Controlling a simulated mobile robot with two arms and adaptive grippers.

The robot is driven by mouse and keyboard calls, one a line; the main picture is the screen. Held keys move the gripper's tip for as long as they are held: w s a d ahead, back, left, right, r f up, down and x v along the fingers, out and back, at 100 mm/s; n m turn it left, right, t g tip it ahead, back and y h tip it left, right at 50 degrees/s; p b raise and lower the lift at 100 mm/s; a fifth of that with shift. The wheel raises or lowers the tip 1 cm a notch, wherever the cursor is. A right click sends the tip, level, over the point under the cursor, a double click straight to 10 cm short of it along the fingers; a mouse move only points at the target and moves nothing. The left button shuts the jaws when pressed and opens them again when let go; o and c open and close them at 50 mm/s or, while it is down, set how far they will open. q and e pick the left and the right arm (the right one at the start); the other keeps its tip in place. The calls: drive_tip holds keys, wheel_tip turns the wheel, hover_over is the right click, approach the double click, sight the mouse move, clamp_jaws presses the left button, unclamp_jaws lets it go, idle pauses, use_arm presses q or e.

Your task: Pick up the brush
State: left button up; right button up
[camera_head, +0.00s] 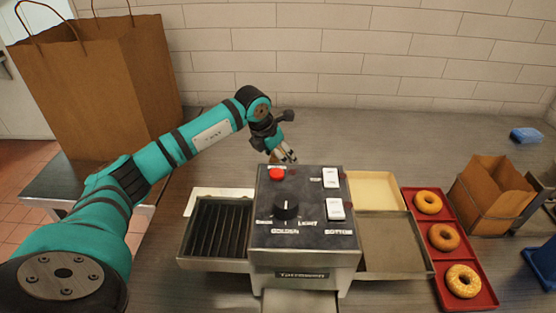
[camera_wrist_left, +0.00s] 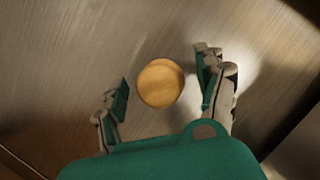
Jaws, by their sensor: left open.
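In the left wrist view, a round, light wooden disc (camera_wrist_left: 160,83) lies between the two fingers of my left gripper (camera_wrist_left: 164,78). It looks like the end of the brush seen end-on, though its bristles are hidden. The fingers are spread apart on either side of it, with a visible gap to each. In the head view, my left gripper (camera_head: 288,157) points down just behind the dark toaster. The brush cannot be made out there. My right gripper is not in view.
The toaster (camera_head: 305,228) with a red button and dial stands in front of my left gripper. A red tray (camera_head: 450,280) with bagels is at right, beside a small paper bag (camera_head: 490,192). A blue sponge (camera_head: 526,135) lies far right. A large paper bag (camera_head: 95,85) stands left.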

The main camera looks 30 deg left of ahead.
use_arm(q)
drive_tip(key=shift+c, duration=0.3)
drive_tip(key=c, duration=1.1)
drive_tip(key=shift+r, duration=0.1)
drive_tip(key=shift+c, duration=0.2)
wheel_tip(320, 180, up, 10)
drive_tip(key=shift+f+b, duration=0.1)
drive_tip(key=shift+b, duration=0.7)
drive_tip(key=o, duration=0.5)
drive_tip(key=shift+c, duration=0.2)
drive_tip(key=c, duration=0.3)
drive_tip(key=shift+c, duration=0.2)
